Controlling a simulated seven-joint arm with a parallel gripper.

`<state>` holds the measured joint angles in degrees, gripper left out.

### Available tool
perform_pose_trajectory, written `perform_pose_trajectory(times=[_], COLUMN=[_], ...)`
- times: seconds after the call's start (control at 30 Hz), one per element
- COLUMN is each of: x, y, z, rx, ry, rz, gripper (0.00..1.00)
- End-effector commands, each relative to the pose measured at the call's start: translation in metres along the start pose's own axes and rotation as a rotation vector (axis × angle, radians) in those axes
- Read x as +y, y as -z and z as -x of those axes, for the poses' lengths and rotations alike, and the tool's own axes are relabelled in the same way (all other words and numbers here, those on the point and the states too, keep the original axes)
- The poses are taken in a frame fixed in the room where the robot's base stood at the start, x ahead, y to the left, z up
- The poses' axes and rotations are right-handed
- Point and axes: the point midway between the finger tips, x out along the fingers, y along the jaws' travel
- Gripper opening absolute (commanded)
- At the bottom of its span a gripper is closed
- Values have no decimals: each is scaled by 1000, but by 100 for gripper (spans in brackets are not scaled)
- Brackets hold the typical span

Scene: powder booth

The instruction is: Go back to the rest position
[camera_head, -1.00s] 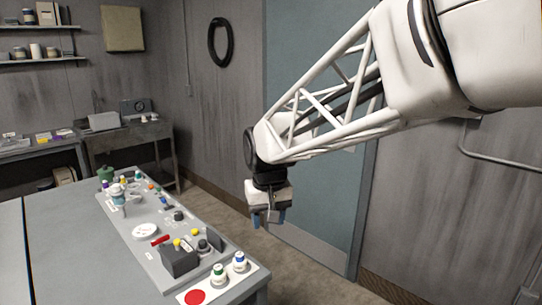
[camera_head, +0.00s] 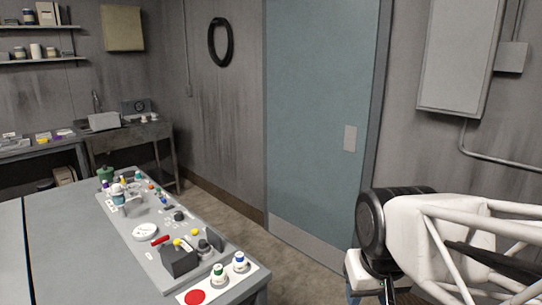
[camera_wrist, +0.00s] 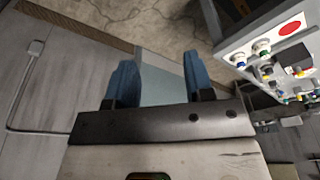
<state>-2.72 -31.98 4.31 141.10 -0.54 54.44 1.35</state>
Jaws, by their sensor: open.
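My gripper (camera_wrist: 158,82) shows in the wrist view with its two blue fingers spread apart and nothing between them. It hangs in the air over the floor, clear of the grey table (camera_head: 62,250). In the head view my arm is low at the right edge, and the fingers are mostly cut off by the bottom of the picture. The table's board of small parts also shows at the upper right of the wrist view, to the right of the fingers.
A blue-grey door (camera_head: 318,120) and a wall cabinet (camera_head: 455,55) stand behind. Open floor (camera_head: 235,208) lies between table and door.

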Motion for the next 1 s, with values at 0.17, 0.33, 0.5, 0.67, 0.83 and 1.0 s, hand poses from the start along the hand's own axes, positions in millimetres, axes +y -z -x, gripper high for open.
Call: perform_pose_trajectory(times=[0.17, 0.33, 0.5, 0.67, 0.83, 1.0], x=[12, 17, 17, 17, 17, 17], y=[-30, -42, -44, -44, -44, -44], z=[-5, -7, -8, -8, -8, -8], rx=[14, 20, 20, 20, 20, 20], ry=[-9, -12, -13, -13, -13, -13], rz=[-33, -46, -48, -48, -47, -47], gripper=[48, 48, 48, 48, 48, 48])
